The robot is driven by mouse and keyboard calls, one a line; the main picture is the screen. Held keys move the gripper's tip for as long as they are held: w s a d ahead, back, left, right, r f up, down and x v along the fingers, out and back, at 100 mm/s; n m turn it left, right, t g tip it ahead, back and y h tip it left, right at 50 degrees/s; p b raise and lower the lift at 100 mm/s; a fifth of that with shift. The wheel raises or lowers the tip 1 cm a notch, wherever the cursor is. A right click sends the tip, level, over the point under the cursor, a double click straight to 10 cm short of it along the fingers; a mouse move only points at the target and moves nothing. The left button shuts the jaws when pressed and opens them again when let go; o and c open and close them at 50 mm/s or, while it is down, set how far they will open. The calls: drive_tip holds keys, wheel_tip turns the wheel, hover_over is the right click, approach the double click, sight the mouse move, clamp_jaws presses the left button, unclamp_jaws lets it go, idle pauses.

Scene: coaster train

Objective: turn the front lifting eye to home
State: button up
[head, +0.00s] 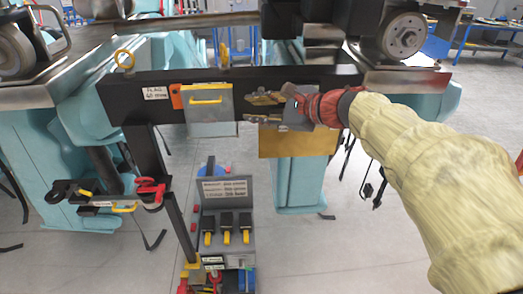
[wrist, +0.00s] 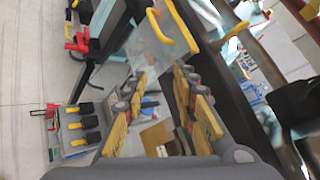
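I cannot tell which is the front one. A yellow curved piece (wrist: 236,31) beyond the beam in the wrist view may be one of them. My gripper (head: 251,109) is in front of the beam's right part, below and right of the middle eye and apart from both. Its yellow-padded fingers (wrist: 160,84) are spread with nothing between them.
A clear panel with a yellow handle (head: 207,100) hangs on the beam (head: 330,80), left of my gripper. A white tag (head: 156,93) is at its left. Machine wheels flank the beam.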

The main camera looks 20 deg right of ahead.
drive_tip(key=s+a+f+n+g, duration=0.2)
drive_tip(key=s+f+n+g, duration=0.1)
drive_tip(key=s+f+n, duration=0.2)
drive_tip(key=shift+s+a+f+h, duration=0.35)
drive_tip(key=shift+s+f+h, duration=0.05)
drive_tip(key=shift+s+f, duration=0.5)
